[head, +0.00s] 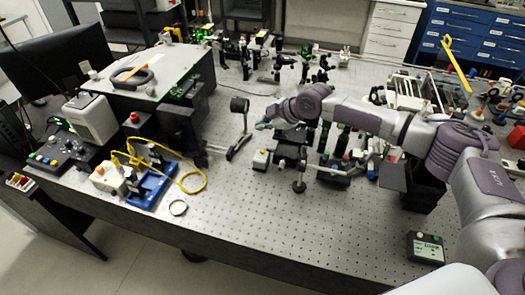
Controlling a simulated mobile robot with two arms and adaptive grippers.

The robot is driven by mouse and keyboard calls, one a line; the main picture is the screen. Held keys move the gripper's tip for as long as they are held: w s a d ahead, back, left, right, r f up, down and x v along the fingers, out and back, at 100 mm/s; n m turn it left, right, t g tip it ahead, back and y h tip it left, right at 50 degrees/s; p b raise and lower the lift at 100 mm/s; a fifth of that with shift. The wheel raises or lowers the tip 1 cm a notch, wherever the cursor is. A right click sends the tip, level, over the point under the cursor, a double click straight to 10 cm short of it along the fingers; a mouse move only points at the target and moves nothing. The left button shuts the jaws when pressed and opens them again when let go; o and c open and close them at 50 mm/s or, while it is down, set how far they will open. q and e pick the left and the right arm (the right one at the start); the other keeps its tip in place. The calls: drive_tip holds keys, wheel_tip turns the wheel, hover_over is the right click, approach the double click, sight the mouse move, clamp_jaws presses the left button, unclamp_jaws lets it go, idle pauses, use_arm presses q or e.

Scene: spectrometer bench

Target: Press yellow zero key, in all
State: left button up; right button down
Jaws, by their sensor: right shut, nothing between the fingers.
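I cannot make out with certainty which key is the yellow zero key. A small box with a pale yellow top (261,157) stands on the perforated bench near its middle. A dark control box (45,155) at the left carries a row of small coloured keys, too small to read. A dark box with a lit green display (426,247) lies near the front right. My right gripper (263,125) is shut and empty. In the picture it shows just above the pale yellow-topped box, apart from it. My left gripper is not in view.
The perforated bench (330,235) is clear at its front middle. A post-mounted dark disc (239,105) stands left of my right gripper. A blue tray (150,188) with a looped yellow cable (193,190) lies at left. Optics stand close under my right arm.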

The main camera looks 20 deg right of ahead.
sight(264, 152)
drive_tip(key=shift+w+d+r, duration=0.2)
drive_tip(key=shift+w+d, duration=0.05)
drive_tip(key=shift+d, duration=0.05)
drive_tip(key=shift+f, duration=0.1)
wheel_tip(264, 152, down, 9)
drive_tip(key=b, duration=0.6)
drive_tip(key=shift+r, duration=0.2)
drive_tip(key=shift+b, duration=0.3)
idle(0.8)
drive_tip(key=shift+f, duration=0.45)
drive_tip(key=shift+f+b, duration=0.45)
drive_tip(key=shift+b, duration=0.15)
idle(0.4)
drive_tip(key=shift+r, duration=0.15)
drive_tip(key=shift+s+r+p, duration=0.1)
drive_tip(key=shift+r+p, duration=0.55)
drive_tip(key=shift+r, duration=0.1)
